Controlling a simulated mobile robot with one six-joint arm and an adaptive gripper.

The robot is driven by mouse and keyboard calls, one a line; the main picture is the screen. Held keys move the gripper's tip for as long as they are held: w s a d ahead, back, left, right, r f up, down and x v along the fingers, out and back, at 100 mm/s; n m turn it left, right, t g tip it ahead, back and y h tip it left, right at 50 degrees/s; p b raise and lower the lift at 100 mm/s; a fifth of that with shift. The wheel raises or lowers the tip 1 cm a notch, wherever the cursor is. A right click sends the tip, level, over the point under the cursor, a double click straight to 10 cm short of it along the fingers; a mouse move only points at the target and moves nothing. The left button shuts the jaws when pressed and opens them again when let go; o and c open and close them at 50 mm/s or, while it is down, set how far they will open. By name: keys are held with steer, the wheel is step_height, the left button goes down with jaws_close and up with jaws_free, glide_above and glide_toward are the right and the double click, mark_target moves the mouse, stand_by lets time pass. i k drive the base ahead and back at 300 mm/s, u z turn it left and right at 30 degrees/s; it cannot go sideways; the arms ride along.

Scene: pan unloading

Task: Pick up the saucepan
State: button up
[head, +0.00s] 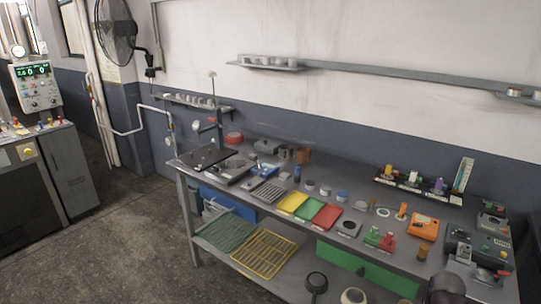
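I cannot clearly tell a saucepan among the small items. A red round pot-like thing (234,138) sits at the back left of the workbench (300,258). Grey rounded metal pieces (232,168) lie near the left end, beside a dark flat plate (205,157).
Yellow (292,203), green (310,210) and red (327,216) trays lie mid-bench. Orange (423,228) and dark (478,246) devices crowd the right end. A yellow rack (263,254) is on the lower shelf. Floor (130,240) to the left is clear.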

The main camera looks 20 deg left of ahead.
mark_target(286, 151)
steer(key=u, duration=5)
steer(key=i, duration=0.1)
steer(key=z, duration=2.85)
steer(key=i, duration=1.75)
